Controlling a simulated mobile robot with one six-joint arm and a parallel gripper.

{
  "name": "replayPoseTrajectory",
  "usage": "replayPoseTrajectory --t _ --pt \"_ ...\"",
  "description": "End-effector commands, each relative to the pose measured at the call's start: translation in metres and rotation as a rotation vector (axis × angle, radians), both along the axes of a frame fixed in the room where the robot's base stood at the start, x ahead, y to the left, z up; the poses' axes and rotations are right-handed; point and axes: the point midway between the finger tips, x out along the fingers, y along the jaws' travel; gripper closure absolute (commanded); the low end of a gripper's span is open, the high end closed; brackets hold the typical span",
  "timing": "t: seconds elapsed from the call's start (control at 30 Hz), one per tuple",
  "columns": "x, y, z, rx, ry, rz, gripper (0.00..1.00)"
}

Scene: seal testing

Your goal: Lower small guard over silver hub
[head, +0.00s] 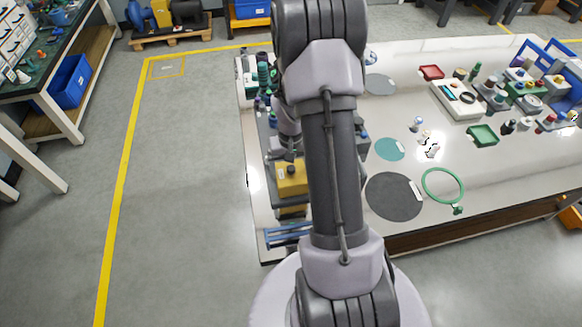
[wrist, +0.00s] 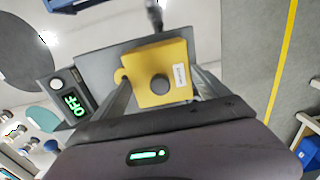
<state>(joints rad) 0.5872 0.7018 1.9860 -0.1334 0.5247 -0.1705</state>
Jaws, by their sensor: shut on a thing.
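The small guard is most likely the yellow block with a dark round knob and a white label (wrist: 155,62). In the wrist view it sits between the two fingers of my gripper (wrist: 163,88), which is shut on it. It also shows in the head view as a yellow box (head: 292,181) left of my arm, above a grey unit at the table's left end. I cannot tell whether it touches what is under it. No silver hub shows; it may be hidden under the guard or behind my arm.
A small box with a green OFF display (wrist: 75,103) stands beside the grey plate (wrist: 93,48). Blue rails (head: 288,234) lie at the table's near left corner. A dark round mat (head: 391,198) and a green ring (head: 442,171) lie right of my arm.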

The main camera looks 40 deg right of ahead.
Motion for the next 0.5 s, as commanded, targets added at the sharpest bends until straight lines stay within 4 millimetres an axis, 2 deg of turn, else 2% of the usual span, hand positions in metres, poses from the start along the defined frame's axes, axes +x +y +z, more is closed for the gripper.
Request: replayPoseTrajectory --t 0.5 --pt "0.0001 -0.0001 -0.0058 0.000 0.000 0.000 0.67"
